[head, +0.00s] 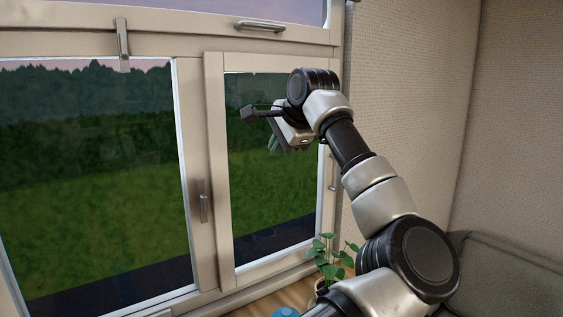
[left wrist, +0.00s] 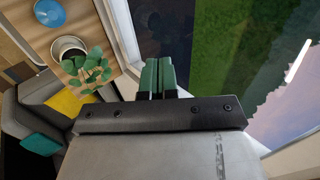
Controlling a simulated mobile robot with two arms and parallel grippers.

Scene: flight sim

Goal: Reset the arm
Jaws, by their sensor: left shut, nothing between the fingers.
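My left arm reaches up in front of the window in the head view. My left gripper (head: 273,144) is at the height of the right window pane (head: 265,190), with its green fingers pointing down and left. In the left wrist view the two green fingers of the gripper (left wrist: 158,70) are side by side and shut, with nothing between them. My right gripper is in neither view.
A window handle (head: 204,208) is on the frame between the panes, and another (head: 122,38) is at upper left. A potted plant (left wrist: 85,70) stands on a wooden surface beside a blue object (left wrist: 49,12). A grey sofa (left wrist: 40,125) has yellow and teal cushions.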

